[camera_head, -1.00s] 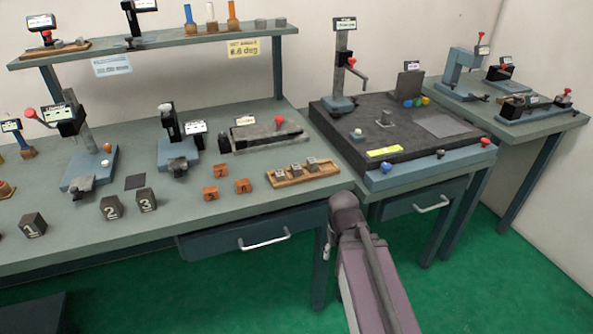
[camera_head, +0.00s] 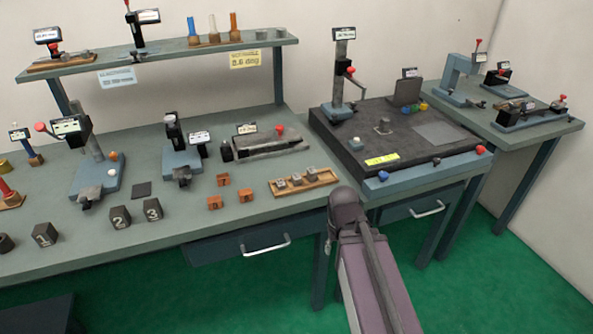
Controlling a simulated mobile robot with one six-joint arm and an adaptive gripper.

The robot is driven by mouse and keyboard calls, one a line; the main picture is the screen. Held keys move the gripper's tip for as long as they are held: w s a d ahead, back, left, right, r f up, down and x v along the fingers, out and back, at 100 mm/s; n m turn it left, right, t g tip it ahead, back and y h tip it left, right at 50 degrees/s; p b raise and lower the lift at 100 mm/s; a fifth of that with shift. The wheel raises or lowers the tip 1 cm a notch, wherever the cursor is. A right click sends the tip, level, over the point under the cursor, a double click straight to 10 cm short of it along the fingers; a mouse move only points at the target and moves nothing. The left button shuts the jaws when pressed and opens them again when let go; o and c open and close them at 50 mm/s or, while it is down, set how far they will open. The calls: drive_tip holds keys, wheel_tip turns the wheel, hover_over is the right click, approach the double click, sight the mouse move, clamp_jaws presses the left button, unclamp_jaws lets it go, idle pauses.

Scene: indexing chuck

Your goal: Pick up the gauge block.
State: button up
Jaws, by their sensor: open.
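Several small grey metal blocks (camera_head: 296,179) sit in a wooden tray (camera_head: 326,181) near the front right of the long bench. I cannot tell from this view which of these is the gauge block. My gripper is not visible; only a link of my arm shows at the bottom, in front of the bench edge.
Dark numbered blocks (camera_head: 120,217) and small orange blocks (camera_head: 223,180) stand on the long bench (camera_head: 180,222). Measuring stands are behind them. The dark surface plate (camera_head: 350,150) is to the right. A shelf (camera_head: 170,50) runs above the bench.

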wheel_tip(320, 180, up, 11)
drive_tip(key=p, duration=1)
drive_tip(key=shift+r, duration=0.2)
drive_tip(key=shift+d, duration=0.1)
